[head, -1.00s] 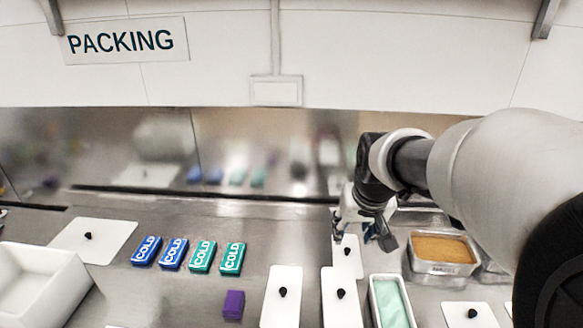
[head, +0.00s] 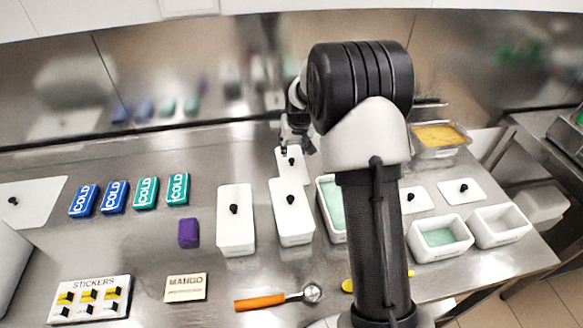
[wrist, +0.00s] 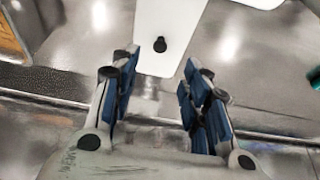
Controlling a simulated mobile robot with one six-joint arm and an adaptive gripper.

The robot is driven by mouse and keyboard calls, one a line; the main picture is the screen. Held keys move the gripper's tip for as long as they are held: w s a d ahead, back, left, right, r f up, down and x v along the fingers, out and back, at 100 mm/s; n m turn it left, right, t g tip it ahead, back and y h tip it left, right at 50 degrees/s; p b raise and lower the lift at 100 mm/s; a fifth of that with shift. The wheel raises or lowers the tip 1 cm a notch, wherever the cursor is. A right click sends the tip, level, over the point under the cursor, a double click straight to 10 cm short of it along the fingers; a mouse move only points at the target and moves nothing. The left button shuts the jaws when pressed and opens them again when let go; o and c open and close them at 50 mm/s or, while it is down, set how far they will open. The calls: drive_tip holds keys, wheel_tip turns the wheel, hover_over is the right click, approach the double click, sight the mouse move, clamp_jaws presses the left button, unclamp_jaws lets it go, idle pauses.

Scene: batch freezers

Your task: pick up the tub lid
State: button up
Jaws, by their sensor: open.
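A white tub lid (head: 291,172) with a black knob lies at the back of the steel counter in the head view. My gripper (head: 297,147) is over its back end, open and empty. In the wrist view the same lid (wrist: 168,15) is at the top centre, with its knob (wrist: 160,45) roughly in line with the gap between the fingers. The open fingers (wrist: 159,85) stand on either side of that gap, and I see no contact. How high they are above the lid I cannot tell. My arm hides part of the counter to the right.
Two lidded white tubs (head: 236,222) (head: 292,228) stand in front of the lid. An open tub of green (head: 330,208) is close at right, partly behind my arm. Cold packs (head: 146,193), a purple block (head: 188,233) and a scoop (head: 262,302) lie left and front.

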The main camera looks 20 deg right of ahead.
sight(292, 159)
drive_tip(key=b+x, duration=0.3)
drive_tip(key=x, duration=0.7)
drive_tip(key=shift+w, duration=0.1)
drive_tip(key=shift+c, duration=0.3)
clamp_jaws()
